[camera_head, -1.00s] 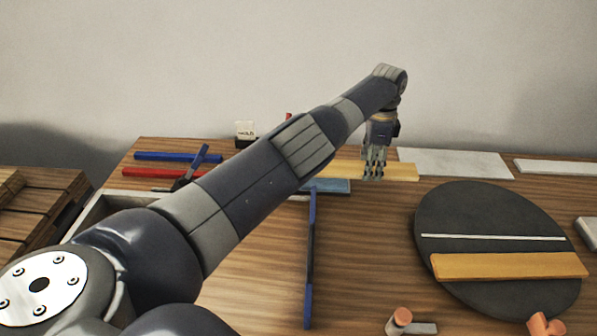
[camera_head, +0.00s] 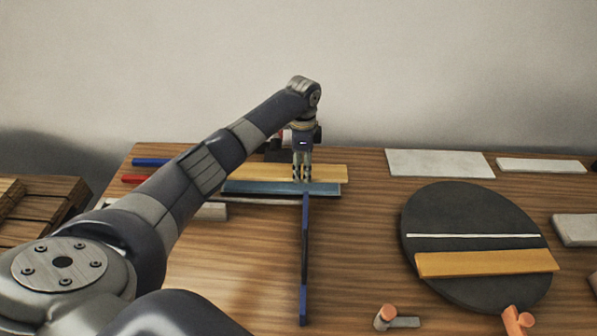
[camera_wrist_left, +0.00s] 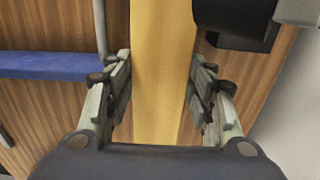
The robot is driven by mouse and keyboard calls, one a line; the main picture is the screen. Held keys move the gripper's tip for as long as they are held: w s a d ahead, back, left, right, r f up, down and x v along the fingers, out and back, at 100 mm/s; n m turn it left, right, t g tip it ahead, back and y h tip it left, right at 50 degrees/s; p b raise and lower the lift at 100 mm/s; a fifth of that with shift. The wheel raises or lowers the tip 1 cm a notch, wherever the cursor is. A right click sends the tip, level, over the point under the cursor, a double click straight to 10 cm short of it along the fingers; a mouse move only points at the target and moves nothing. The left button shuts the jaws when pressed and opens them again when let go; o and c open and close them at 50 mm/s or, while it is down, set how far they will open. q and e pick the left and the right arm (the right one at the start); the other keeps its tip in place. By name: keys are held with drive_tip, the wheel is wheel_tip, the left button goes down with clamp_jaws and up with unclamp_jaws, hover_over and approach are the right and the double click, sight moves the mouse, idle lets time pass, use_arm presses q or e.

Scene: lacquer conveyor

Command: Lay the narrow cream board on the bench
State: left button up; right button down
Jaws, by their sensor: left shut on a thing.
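The narrow cream board (camera_head: 326,172), yellowish in this light, lies crosswise near the back of the bench (camera_head: 370,240). My left gripper (camera_head: 302,178) points down with its fingers around the board's right part, shut on it. In the left wrist view, the board (camera_wrist_left: 161,75) runs between the two fingers (camera_wrist_left: 161,85). I cannot tell whether the board touches what is beneath it. My right gripper is not in view.
A blue-grey strip (camera_head: 275,187) is just in front of the board. A long blue bar clamp (camera_head: 304,260) extends towards the front. A dark round disc (camera_head: 470,210) on the right carries an orange-yellow board (camera_head: 485,263). White plates (camera_head: 440,163) lie at the back right.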

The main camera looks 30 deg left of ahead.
use_arm(q)
drive_tip(key=f, duration=0.1)
drive_tip(key=a+f+p, duration=0.1)
drive_tip(key=shift+s+f, duration=0.3)
drive_tip(key=shift+f, duration=0.05)
drive_tip(key=shift+w+f, duration=0.1)
drive_tip(key=shift+f, duration=0.3)
drive_tip(key=o, duration=1.3)
drive_tip(key=shift+f, duration=0.1)
drive_tip(key=shift+o, duration=0.2)
wheel_tip(320, 180, up, 12)
drive_tip(key=b, duration=0.1)
drive_tip(key=shift+d, duration=0.1)
